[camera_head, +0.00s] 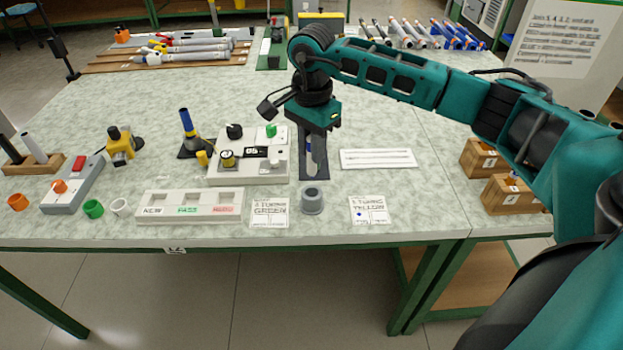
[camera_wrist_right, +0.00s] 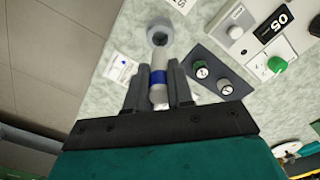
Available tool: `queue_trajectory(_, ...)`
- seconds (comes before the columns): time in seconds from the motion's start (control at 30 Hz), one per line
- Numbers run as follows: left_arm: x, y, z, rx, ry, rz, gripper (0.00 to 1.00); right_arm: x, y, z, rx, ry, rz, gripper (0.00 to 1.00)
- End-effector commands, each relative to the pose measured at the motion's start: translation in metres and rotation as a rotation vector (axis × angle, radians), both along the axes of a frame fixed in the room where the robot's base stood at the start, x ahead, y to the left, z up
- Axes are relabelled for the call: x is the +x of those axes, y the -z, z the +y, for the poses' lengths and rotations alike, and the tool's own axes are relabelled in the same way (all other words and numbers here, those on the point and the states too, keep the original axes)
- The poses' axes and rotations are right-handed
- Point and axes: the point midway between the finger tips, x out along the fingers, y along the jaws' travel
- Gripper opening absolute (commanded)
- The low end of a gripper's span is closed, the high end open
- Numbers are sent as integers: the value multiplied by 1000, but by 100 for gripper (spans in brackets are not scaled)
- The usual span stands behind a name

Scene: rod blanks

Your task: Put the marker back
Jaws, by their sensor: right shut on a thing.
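The marker (camera_wrist_right: 158,87), a pale grey cylinder with a blue band, sits between the fingers of my right gripper (camera_wrist_right: 159,92) in the right wrist view. The gripper is shut on it. In the head view my right gripper (camera_head: 313,172) points down over the table, and its fingers mostly hide the marker. A grey round cup (camera_head: 312,202) with a dark hole stands just in front of the gripper. In the wrist view the cup (camera_wrist_right: 160,34) lies just beyond the marker's far end; I cannot tell the gap. My left gripper is not in view.
A grey device (camera_head: 250,170) stands to the left. A three-part tray (camera_head: 190,219) and printed cards (camera_head: 268,222) (camera_head: 369,217) lie along the front. A white sheet (camera_head: 378,159) and wooden boxes (camera_head: 515,195) are right.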

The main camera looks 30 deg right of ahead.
Motion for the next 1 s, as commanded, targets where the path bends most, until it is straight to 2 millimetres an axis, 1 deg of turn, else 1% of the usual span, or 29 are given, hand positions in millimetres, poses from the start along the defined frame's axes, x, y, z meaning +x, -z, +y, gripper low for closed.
queue_trajectory(0.03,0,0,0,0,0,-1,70,-1,14,0,1,0,4,0)
queue_trajectory(0.1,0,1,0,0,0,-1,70,-1,27,0,0,1,3,0)
queue_trajectory(0.2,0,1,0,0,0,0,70,0,39,0,1,1,1,0)
queue_trajectory(0.37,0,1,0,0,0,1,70,0,48,0,0,1,0,0)
queue_trajectory(0.47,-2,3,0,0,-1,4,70,-1,61,0,0,0,3,0)
queue_trajectory(0.6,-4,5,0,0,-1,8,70,0,82,0,1,1,2,0)
queue_trajectory(0.67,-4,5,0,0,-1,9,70,0,87,0,1,1,0,0)
queue_trajectory(0.9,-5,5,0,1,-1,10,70,0,87,0,0,1,-1,0)
queue_trajectory(1.0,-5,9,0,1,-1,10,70,0,91,0,0,1,-1,0)
